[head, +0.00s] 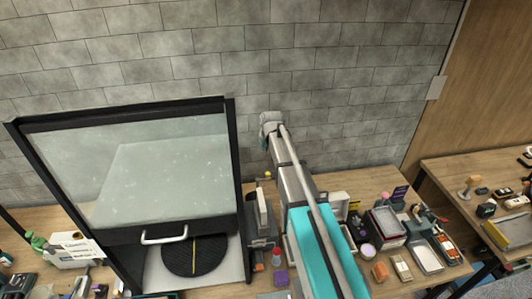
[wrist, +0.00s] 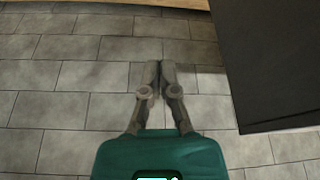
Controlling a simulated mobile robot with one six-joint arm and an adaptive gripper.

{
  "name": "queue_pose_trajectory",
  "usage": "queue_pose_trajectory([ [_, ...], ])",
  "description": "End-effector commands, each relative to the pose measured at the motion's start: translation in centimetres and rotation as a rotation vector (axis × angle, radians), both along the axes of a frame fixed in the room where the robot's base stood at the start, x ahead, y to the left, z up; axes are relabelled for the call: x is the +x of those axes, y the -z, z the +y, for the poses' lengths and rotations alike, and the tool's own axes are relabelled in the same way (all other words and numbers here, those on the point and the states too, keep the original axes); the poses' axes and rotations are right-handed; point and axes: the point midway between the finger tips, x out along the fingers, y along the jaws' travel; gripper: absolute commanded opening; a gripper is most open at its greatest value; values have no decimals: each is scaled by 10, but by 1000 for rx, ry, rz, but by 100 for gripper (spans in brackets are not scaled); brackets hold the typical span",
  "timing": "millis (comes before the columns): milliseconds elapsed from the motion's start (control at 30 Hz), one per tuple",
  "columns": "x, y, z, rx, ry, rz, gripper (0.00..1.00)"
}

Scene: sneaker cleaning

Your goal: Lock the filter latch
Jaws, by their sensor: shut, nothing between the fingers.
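My gripper (wrist: 160,70) is in the wrist view, its two grey fingers together and empty, with grey brick wall behind them. In the head view my arm reaches up toward the wall, and the fingers cannot be made out. A dark grey device (head: 262,222) with an upright pale part stands on the table between the glass-fronted booth and my arm. A small yellow knob (head: 267,175) shows near its top. I cannot tell which part is the filter latch, or whether it is locked; my arm may hide some of it. No latch shows in the wrist view.
The black-framed booth (head: 237,170) stands left, with a white handle (head: 164,235) and a round black turntable (head: 194,256). Trays, boxes and small items crowd the table right of my arm. A dark panel (wrist: 275,65) fills the wrist view's upper right. Space before the wall is clear.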

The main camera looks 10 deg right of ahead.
Motion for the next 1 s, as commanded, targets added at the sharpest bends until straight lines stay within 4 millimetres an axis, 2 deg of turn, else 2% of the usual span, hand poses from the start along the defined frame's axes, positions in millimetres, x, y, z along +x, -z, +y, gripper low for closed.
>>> queue_pose_trajectory([
  [33, 2, 7, 0, 0, 0, 0, 0],
  [1000, 29, 82, 6, 0, -2, 0, 0],
])
